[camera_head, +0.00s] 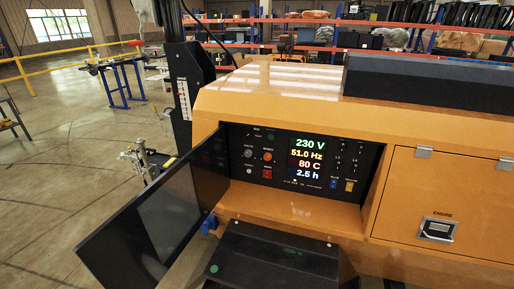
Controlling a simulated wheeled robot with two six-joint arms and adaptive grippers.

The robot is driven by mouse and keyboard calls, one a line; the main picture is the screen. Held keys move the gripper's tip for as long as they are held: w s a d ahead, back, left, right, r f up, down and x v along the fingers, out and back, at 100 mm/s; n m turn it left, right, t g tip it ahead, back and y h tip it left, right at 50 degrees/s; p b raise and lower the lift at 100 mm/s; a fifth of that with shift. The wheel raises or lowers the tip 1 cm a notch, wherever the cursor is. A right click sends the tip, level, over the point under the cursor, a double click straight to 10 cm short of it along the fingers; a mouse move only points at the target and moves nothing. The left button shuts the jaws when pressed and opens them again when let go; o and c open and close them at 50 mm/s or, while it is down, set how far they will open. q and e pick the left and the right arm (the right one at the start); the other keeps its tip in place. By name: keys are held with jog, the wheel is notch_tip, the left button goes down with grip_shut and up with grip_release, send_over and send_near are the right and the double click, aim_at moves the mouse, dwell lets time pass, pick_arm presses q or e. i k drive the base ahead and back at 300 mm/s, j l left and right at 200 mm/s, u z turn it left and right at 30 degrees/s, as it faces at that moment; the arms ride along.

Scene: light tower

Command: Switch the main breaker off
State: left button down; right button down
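The orange light tower (300,205) has an open recess with a black control panel (281,185). Its lit display (307,158) reads 230 V, 51.0 Hz, 80 C and 2.5 h. Left of the display are a grey knob (248,153), an orange-red knob (267,156) and a red switch (266,173). Small black switches (340,155) sit right of the display, above a blue part (334,184) and a yellow part (349,186). The labels are too small to read, so I cannot tell which control is the main breaker or its position. Neither gripper is in view.
A dark panel door (145,220) stands open at the left, with a blue latch (209,224) by its edge. A closed engine door (440,205) is at the right. The mast (190,90) rises behind. Floor at the far left is open, with a yellow railing (60,50) beyond.

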aim_at(267, 173)
jog(key=l+u, duration=0.2)
jog(key=u, duration=0.2)
jog(key=k+l+u, duration=0.1)
jog(key=u, duration=0.3)
jog(key=l+u, duration=0.4)
jog(key=k+j, duration=0.05)
jog(key=j, duration=0.1)
